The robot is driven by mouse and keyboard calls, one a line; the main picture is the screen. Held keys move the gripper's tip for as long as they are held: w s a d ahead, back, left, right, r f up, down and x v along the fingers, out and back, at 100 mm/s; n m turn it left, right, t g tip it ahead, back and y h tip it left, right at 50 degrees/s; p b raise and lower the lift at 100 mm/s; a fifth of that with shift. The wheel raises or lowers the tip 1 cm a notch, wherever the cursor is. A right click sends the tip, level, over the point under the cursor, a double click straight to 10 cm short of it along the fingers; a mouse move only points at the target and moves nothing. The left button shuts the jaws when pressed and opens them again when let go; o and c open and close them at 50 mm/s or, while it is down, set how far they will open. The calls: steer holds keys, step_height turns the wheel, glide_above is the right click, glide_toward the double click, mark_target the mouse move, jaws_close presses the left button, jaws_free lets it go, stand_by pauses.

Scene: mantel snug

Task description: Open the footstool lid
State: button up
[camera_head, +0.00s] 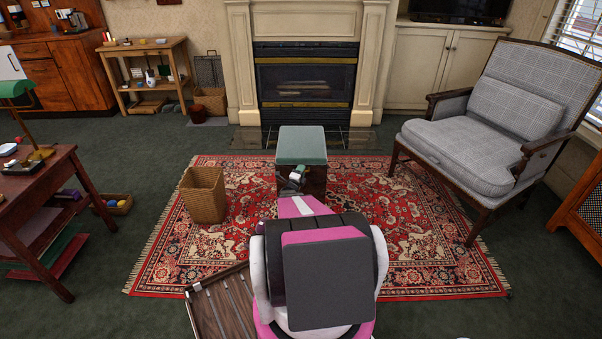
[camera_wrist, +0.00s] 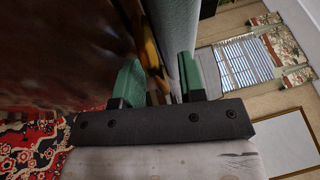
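The footstool (camera_head: 302,147) stands on the rug in front of the fireplace, with a grey-green padded lid that looks shut on a dark, glossy wooden body. My gripper (camera_head: 296,176) is at its front face, just below the lid's front edge. In the wrist view my gripper (camera_wrist: 158,82) has its two green fingers apart with a gap between them. The footstool's dark body (camera_wrist: 60,50) fills the left there, and the lid's pale fabric edge (camera_wrist: 163,25) runs behind the fingers. I cannot tell whether the fingers touch the footstool.
A wicker basket (camera_head: 204,194) stands left of the footstool. A checked armchair (camera_head: 480,140) is at the right. A slatted wooden piece (camera_head: 222,305) lies beside my base at the front left. The patterned rug (camera_head: 400,215) is clear right of the footstool.

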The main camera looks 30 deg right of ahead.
mark_target(301, 159)
steer(key=shift+c, duration=0.3)
jaws_close()
steer(key=shift+r, duration=0.6)
steer(key=shift+n+g+y, duration=0.3)
steer(key=shift+g+y, duration=0.1)
steer(key=shift+y, duration=0.2)
steer(key=r, duration=0.6)
steer(key=shift+w+d, duration=0.15)
steer(key=shift+w, duration=0.05)
steer(key=w+d+r, duration=0.3)
steer(key=w+r, duration=0.3)
steer(key=r, duration=0.3)
steer(key=w+d+r, duration=0.4)
steer(key=w+r, duration=0.1)
steer(key=r, duration=0.4)
steer(key=w+d+r, duration=0.3)
steer(key=w+r, duration=0.3)
steer(key=r, duration=0.4)
steer(key=w+d+r+n+g+y, duration=0.1)
steer(key=w+d+r+g+y, duration=0.1)
steer(key=w+d, duration=0.5)
steer(key=w+d+r+n+g+y, duration=0.1)
steer(key=w+d+r+g+y, duration=0.2)
steer(key=w+d, duration=0.4)
steer(key=w, duration=0.8)
steer(key=shift+r, duration=0.3)
